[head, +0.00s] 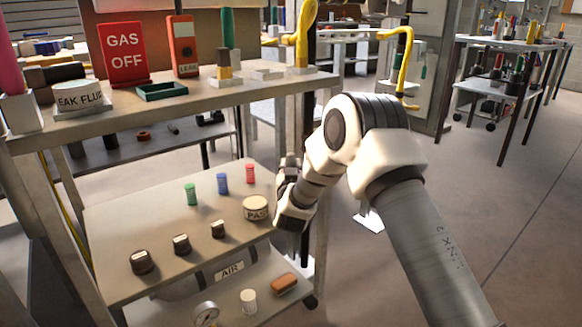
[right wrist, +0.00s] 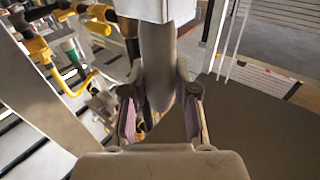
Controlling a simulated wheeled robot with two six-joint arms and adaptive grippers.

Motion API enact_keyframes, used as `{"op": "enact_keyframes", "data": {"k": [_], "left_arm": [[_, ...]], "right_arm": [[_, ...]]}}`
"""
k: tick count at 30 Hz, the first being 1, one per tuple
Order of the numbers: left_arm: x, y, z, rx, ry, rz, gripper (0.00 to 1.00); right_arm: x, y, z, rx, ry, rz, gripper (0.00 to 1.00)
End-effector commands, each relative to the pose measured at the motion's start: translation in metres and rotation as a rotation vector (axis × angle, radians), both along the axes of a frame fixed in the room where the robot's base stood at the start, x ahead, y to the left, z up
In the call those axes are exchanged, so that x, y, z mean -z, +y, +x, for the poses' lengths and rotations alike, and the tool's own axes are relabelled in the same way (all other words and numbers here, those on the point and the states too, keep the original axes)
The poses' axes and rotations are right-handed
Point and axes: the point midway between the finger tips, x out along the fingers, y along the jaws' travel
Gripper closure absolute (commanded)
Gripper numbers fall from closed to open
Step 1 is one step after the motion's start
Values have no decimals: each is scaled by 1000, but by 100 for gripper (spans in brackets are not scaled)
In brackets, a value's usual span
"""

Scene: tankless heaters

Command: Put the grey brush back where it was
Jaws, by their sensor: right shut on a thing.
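My right gripper (head: 290,168) is beside the right end of the lower shelf in the head view. In the right wrist view, my right gripper (right wrist: 159,92) is shut on a smooth grey handle, which I take for the grey brush (right wrist: 158,52). A white block (right wrist: 166,9) is at the handle's far end; I cannot tell whether it is part of the brush. In the head view the brush is hard to make out behind my arm. On the upper shelf (head: 200,97), a low pale block (head: 267,74) has nothing standing in it. My left gripper is not in view.
The upper shelf holds a red GAS OFF sign (head: 124,52), a green tray (head: 161,91), an orange leak detector (head: 183,45) and a yellow-handled tool (head: 302,38). The lower shelf (head: 120,225) holds several spools, dark knobs and a round tin (head: 256,207). Open floor (head: 490,230) lies right.

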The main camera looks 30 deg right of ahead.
Motion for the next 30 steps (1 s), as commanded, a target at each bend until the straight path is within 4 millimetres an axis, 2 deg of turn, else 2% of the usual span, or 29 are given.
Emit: {"op": "enact_keyframes", "data": {"k": [1,3,4,6,15,19,30], "left_arm": [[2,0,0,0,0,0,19],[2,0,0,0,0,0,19],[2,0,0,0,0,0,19],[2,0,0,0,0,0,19],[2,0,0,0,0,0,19],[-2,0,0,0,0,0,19],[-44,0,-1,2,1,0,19]], "right_arm": [[10,0,-1,-2,15,4,100],[11,0,-2,-2,17,5,100],[12,1,-2,-2,18,6,68],[13,1,-2,-2,21,6,47],[15,1,-3,-3,26,8,47],[0,1,-2,-2,23,8,47],[-3,52,-79,-4,21,1,47]]}}
